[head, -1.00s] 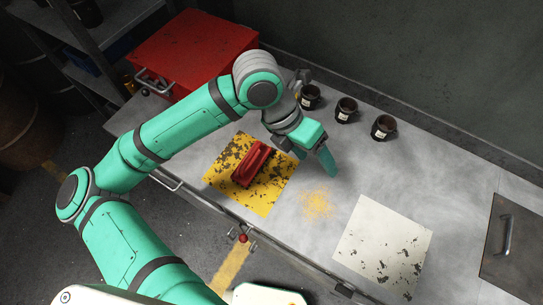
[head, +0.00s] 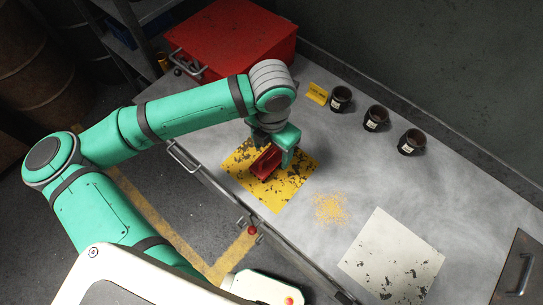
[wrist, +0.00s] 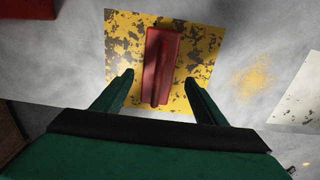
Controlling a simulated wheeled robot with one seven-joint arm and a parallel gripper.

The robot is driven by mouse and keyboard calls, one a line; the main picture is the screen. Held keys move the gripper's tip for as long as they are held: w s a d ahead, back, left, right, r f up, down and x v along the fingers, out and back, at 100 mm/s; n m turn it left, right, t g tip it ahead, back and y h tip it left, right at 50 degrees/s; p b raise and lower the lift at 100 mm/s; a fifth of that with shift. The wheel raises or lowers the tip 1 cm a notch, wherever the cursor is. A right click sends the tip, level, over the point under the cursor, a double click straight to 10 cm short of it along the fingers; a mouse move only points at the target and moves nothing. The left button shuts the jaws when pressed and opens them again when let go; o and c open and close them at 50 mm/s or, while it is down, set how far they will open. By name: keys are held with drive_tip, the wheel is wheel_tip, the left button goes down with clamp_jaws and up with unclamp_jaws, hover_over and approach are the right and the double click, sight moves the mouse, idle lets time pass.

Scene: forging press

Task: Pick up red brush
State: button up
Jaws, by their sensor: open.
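The red brush (head: 265,163) lies on the worn yellow square (head: 272,195) on the grey bench top. In the wrist view the red brush (wrist: 160,66) runs lengthwise up the picture, its near end between the two fingers. My gripper (head: 277,153) is over the brush in the head view and partly hides it. In the wrist view my gripper (wrist: 157,80) is open, with one green finger on each side of the brush and a visible gap to both. I cannot tell the exact height of the fingertips above the square.
A red box (head: 232,42) stands at the back left. Several dark mugs, one of them here (head: 376,118), line the back wall beside a small yellow sign (head: 317,93). Yellow crumbs (head: 330,208) and a worn white square (head: 392,258) lie to the right. The bench between is clear.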

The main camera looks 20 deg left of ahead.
sight(272, 152)
drive_tip(key=shift+w+a+f, duration=0.1)
drive_tip(key=shift+w+f, duration=0.05)
drive_tip(key=shift+f, duration=1.1)
drive_tip(key=shift+w+a+f, duration=0.1)
drive_tip(key=shift+w+f, duration=0.05)
drive_tip(key=shift+f, duration=1.1)
drive_tip(key=shift+d, duration=0.1)
drive_tip(key=c, duration=1.4)
drive_tip(key=shift+r, duration=0.15)
